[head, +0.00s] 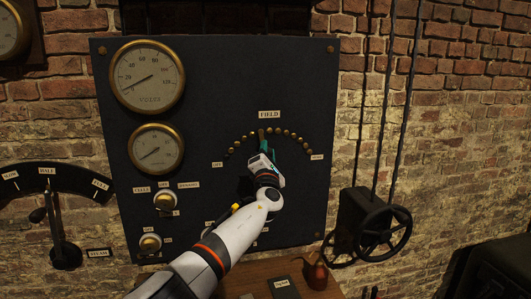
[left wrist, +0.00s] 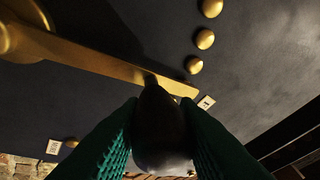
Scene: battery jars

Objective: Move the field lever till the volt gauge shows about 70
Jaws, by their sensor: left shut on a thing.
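The black panel (head: 225,100) fills the middle of the head view. The round brass volt gauge (head: 147,77) is at its upper left; its needle's long end seems to point low left, near or just below 20. The field dial's arc of brass studs (head: 285,132) lies under the FIELD label (head: 269,114). My left gripper (head: 265,155) is at the arc and hides most of the lever in the head view. In the left wrist view the green fingers (left wrist: 160,125) are shut on the lever's black knob (left wrist: 160,135). The brass lever bar (left wrist: 100,62) runs behind it.
A second gauge (head: 156,148) and two round switches (head: 165,201) (head: 150,243) sit lower left on the panel. A steam lever (head: 60,240) is on the left wall. A black handwheel (head: 383,232) stands at right. A wooden table (head: 245,284) with a reddish pot (head: 316,272) is below.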

